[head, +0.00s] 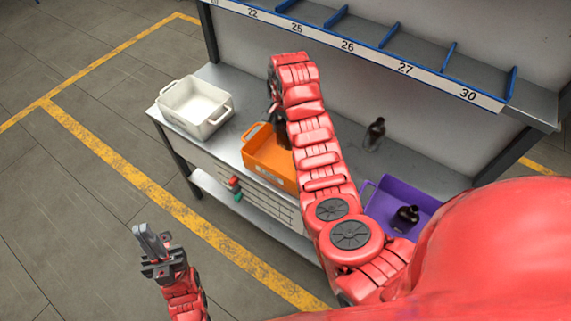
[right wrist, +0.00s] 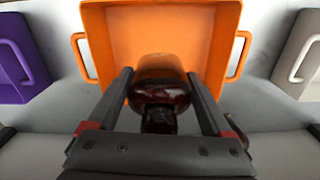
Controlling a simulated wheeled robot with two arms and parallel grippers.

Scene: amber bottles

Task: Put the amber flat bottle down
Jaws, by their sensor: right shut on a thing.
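My right gripper (right wrist: 160,88) is shut on a dark amber flat bottle (right wrist: 160,92). The bottle is between its two fingers, with the orange crate (right wrist: 163,30) behind it in the right wrist view. In the head view the held bottle (head: 283,131) shows partly behind my right arm, at the orange crate (head: 262,165). I cannot tell whether it touches the crate's floor. My right gripper is mostly hidden there by the arm. My left gripper (head: 150,240) is away from the bench at the lower left, and its finger gap is unclear.
A white crate (head: 203,122) stands left of the orange one. A purple crate (head: 431,202) to the right holds a dark bottle (head: 407,214). Another dark bottle (head: 375,131) stands on the grey bench (head: 420,168). A numbered shelf (head: 370,52) overhangs the back.

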